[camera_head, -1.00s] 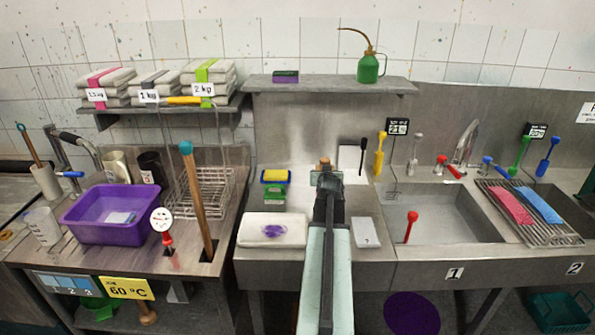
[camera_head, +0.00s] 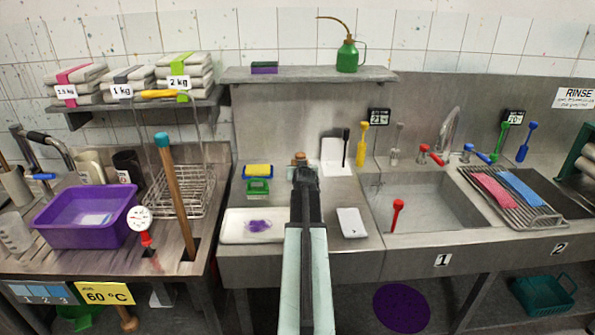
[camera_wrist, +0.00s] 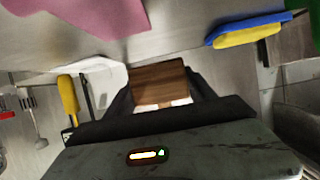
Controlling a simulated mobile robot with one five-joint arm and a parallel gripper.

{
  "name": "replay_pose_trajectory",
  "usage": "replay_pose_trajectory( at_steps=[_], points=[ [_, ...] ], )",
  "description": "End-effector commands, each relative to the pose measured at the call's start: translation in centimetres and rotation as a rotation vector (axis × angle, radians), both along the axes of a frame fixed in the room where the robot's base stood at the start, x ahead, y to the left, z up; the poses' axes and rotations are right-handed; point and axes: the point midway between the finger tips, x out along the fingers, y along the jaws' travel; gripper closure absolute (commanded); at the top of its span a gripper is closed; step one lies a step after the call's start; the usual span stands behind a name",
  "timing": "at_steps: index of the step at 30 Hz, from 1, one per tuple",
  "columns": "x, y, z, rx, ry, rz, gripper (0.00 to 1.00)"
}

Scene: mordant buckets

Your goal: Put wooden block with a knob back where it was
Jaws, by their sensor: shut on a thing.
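My gripper (camera_head: 301,172) is at the end of my outstretched arm, over the back part of the steel counter. It is shut on the wooden block (camera_wrist: 160,83), whose brown face shows between the dark jaws in the wrist view. A small part of the block with its knob (camera_head: 300,157) shows above the jaws in the head view. A paler bit shows below the brown face in the wrist view. My gripper hides the block's lower part, and I cannot tell how far it is above the counter.
A yellow-and-blue sponge (camera_head: 258,170) and green item (camera_head: 258,187) stand left of my gripper. A white panel (camera_head: 337,170) leans at the back right, beside black (camera_head: 346,147) and yellow (camera_head: 362,145) utensils. A white tray (camera_head: 231,237) and white card (camera_head: 352,223) lie nearer. The sink (camera_head: 440,213) is right.

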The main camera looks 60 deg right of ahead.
Motion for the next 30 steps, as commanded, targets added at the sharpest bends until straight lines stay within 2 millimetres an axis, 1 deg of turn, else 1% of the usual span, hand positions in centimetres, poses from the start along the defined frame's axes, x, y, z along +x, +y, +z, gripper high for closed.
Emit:
replay_pose_trajectory(
  at_steps=[1,3,6,9,12,16,19,21,24,26,30],
  points=[
    [1.4,-1.9,-0.3,-0.001,0.001,0.000,0.84],
    [2.7,-3.7,-0.5,-0.001,0.001,0.000,0.84],
    [4.2,-5.7,-0.7,0.000,0.000,0.000,0.84],
    [5.2,-7.0,-0.9,0.000,0.000,0.000,0.84],
    [5.6,-7.5,-0.9,0.000,0.000,-0.001,0.84],
    [5.6,-7.5,-0.9,-0.001,0.000,-0.001,0.84],
    [6.3,-8.4,-1.0,-0.002,0.000,-0.001,0.84],
    [6.1,-8.1,-3.0,-0.001,0.001,-0.001,0.84],
    [6.0,-8.1,-4.7,-0.001,0.000,-0.001,0.84],
    [6.0,-8.1,-5.0,-0.001,0.000,-0.001,0.84],
    [6.0,-8.1,-4.5,-0.001,0.000,-0.001,0.84]
  ],
)
